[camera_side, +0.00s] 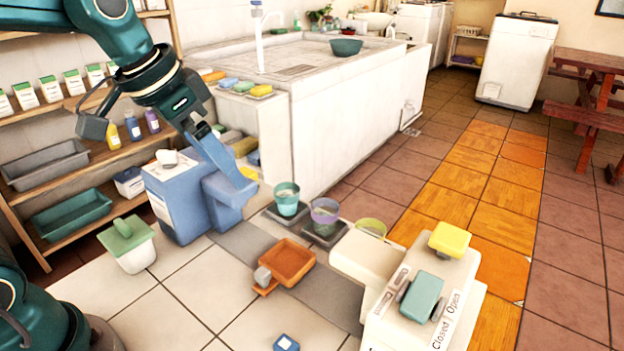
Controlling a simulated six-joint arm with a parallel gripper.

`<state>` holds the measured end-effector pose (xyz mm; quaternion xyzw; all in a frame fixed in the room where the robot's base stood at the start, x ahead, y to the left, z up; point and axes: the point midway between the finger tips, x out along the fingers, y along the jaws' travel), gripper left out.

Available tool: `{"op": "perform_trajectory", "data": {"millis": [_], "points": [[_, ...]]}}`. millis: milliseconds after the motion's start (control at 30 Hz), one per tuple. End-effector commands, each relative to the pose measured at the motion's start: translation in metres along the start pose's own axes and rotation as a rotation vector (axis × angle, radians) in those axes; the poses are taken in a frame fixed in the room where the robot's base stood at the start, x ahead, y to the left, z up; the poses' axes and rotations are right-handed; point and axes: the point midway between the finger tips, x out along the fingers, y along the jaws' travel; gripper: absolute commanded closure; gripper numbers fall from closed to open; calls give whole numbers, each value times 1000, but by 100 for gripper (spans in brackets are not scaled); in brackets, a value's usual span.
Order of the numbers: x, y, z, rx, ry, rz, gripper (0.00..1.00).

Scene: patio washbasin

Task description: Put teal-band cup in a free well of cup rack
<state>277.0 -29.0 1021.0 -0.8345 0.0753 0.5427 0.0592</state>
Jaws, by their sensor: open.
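The teal-band cup (287,199) stands upright near the middle of the picture, beside the white basin block. It seems to stand on a dark square base (270,213). A purple-band cup (324,213) stands to its right over another dark square (318,241). A yellow-green cup (370,227) is further right, partly hidden by a white block. I cannot tell for sure which of these parts is the cup rack or which well is free. My gripper (238,183) is open, up and left of the teal-band cup and apart from it. One blue finger shows clearly.
An orange tray (288,262) lies in front of the cups. A white stand with Open and Closed labels (420,310) is at the front right. The basin's white wall (345,135) rises behind.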

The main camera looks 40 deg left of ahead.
Motion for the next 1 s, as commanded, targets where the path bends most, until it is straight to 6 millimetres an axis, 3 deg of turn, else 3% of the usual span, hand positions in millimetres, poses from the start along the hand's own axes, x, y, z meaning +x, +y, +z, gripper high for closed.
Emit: {"op": "perform_trajectory", "data": {"millis": [200, 400, 600, 1000], "points": [[-20, 24, 66, -94, 41, -42, 6], [-18, 32, 107, -158, 68, -64, 6], [-16, 34, 119, -180, 74, -68, 6], [-16, 34, 119, -180, 74, -69, 6]]}}
